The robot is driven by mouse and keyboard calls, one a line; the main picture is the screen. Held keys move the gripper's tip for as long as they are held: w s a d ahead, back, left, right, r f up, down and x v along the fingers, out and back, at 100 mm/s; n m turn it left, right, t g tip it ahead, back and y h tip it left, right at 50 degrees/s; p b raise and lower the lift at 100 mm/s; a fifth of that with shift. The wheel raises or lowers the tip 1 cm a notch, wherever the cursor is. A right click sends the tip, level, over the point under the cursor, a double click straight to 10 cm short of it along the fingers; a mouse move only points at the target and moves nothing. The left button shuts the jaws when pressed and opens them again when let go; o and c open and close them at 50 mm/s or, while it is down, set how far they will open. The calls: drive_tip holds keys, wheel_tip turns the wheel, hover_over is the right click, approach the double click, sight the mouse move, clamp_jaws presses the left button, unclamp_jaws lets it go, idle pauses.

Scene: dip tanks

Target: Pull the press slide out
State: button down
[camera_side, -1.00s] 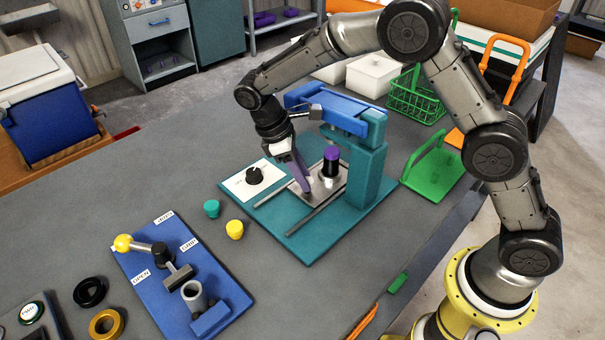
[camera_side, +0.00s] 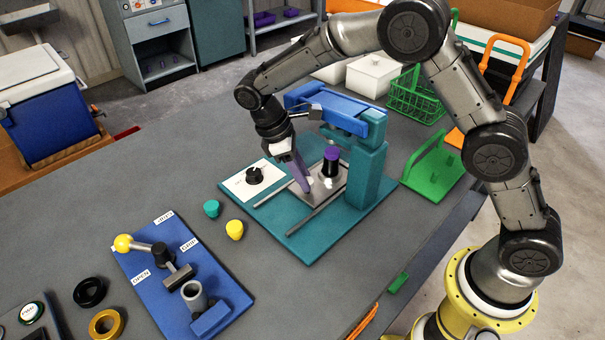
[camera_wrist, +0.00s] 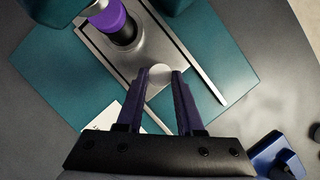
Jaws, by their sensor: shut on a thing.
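The press slide is a flat grey metal plate (camera_side: 328,188) between two rails on the teal press base (camera_side: 305,243). A black cup-like part with a purple top (camera_side: 331,158) stands on it. The plate also shows in the wrist view (camera_wrist: 147,52). My gripper (camera_side: 305,187) is low at the near left edge of the slide. In the wrist view my gripper (camera_wrist: 161,74) has its purple fingers on either side of a round pale knob (camera_wrist: 160,75) at the slide's edge, shut on it. The fingertips partly hide the knob in the side view.
The blue press arm (camera_side: 327,107) and teal column (camera_side: 367,170) stand over and behind the slide. A white panel with a black dial (camera_side: 254,175) lies to the left. A teal cap (camera_side: 211,208) and a yellow cap (camera_side: 235,229) stand in front. A blue lever fixture (camera_side: 180,280) is front left.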

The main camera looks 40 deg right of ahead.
drive_tip(key=a, duration=1.1)
drive_tip(key=shift+a+r, duration=0.1)
drive_tip(key=shift+a, duration=0.25)
drive_tip(key=c, duration=0.5)
unclamp_jaws()
drive_tip(key=shift+c, duration=0.2)
drive_tip(key=shift+d, duration=0.1)
drive_tip(key=v, duration=1.3)
drive_tip(key=shift+r, duration=0.35)
drive_tip(key=shift+w, duration=0.1)
